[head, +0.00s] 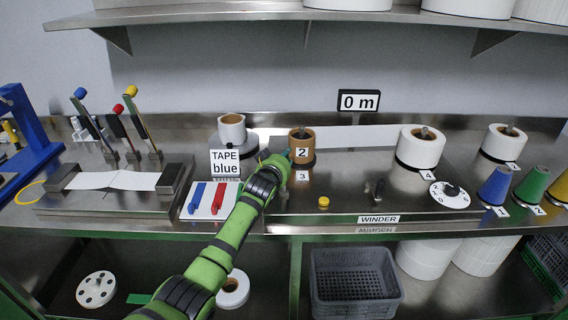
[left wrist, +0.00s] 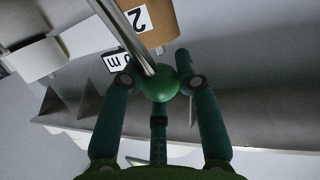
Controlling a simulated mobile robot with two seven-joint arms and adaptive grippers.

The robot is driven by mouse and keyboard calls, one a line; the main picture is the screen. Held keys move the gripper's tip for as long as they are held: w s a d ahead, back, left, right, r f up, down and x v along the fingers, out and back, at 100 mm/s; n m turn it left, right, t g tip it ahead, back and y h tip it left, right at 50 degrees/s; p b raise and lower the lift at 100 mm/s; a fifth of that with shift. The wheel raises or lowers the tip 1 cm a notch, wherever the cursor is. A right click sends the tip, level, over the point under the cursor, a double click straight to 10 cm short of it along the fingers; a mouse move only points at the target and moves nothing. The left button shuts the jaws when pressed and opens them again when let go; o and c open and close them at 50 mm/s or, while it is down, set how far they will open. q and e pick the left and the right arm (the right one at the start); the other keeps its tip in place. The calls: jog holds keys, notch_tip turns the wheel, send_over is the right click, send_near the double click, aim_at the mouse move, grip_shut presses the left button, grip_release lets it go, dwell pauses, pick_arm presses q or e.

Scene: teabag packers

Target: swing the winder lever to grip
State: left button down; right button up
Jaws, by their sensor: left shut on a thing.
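The winder (head: 340,200) is a steel plate with a WINDER label at its front edge. The winder lever (left wrist: 138,45) is a silver rod ending in a green ball knob (left wrist: 160,86) in the left wrist view. In the head view my left gripper (head: 278,160) is just left of the brown core (head: 302,150) marked 2, and my own arm and hand mostly hide the lever there. My right gripper is in neither view.
A white roll (head: 420,148) marked 4, a dial (head: 449,195), a yellow button (head: 323,202) and a dark upright knob (head: 378,190) are on the right side. A shelf (head: 300,14) hangs above.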

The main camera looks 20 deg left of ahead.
pick_arm(q)
jog(key=shift+w+a+r, duration=0.1)
jog(key=shift+w+a, duration=0.05)
dwell(0.3)
jog(key=c, duration=1.1)
grip_release()
jog(key=shift+o, duration=1)
jog(key=v, duration=1.2)
jog(key=shift+f, duration=0.2)
